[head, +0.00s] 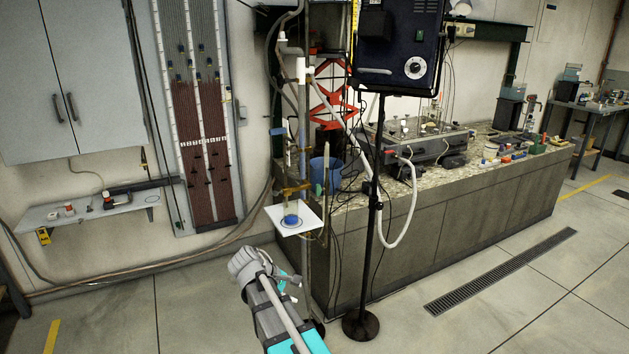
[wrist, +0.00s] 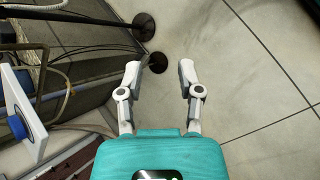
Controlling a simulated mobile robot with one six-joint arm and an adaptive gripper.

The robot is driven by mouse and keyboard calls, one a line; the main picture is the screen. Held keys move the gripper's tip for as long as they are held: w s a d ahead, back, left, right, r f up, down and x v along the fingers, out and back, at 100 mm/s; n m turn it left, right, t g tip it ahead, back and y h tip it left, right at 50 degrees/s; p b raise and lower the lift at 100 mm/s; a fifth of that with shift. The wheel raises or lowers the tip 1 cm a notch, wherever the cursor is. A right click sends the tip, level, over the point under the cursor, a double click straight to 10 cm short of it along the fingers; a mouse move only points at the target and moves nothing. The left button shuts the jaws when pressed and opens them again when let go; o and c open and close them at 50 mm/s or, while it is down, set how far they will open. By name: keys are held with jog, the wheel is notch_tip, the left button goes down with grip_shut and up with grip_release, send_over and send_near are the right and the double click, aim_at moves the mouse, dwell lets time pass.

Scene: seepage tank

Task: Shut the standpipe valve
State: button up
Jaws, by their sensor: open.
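A tall, narrow standpipe (head: 303,120) rises beside the bench in the head view. White fittings (head: 301,70) sit near its top, and a brass-coloured clamp (head: 290,190) is lower down. I cannot make out for sure which part is the valve or how its handle stands. A white plate (head: 283,228) with a blue round piece (head: 291,219) is below the clamp. In the wrist view the plate (wrist: 12,83) and blue piece (wrist: 17,126) are at the left edge. My gripper (wrist: 160,69) is open and empty, over bare floor, apart from them. Its fingers are not clear in the head view.
A black stand pole (head: 374,220) carrying a dark box (head: 401,45) stands right of the pipe on a round base (head: 360,325). A white hose (head: 408,215) hangs over the stone-topped bench (head: 470,215). A shelf (head: 88,210) is at left. Floor is clear at right.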

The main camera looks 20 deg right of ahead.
jog(key=w+d+r+n+h+p, duration=0.2)
jog(key=w+r+n+h+p, duration=0.25)
jog(key=w+r, duration=0.6)
jog(key=n+h+p, duration=0.3)
jog(key=n+h, duration=0.2)
jog(key=h, duration=0.1)
send_near(318, 190)
jog(key=a, duration=0.4)
jog(key=shift+a+r+t+y, duration=0.15)
jog(key=shift+r+t+y, duration=0.1)
jog(key=shift+t, duration=0.15)
jog(key=d, duration=1.3)
jog(key=shift+w+d, duration=0.2)
jog(key=shift+d, duration=0.2)
grip_shut()
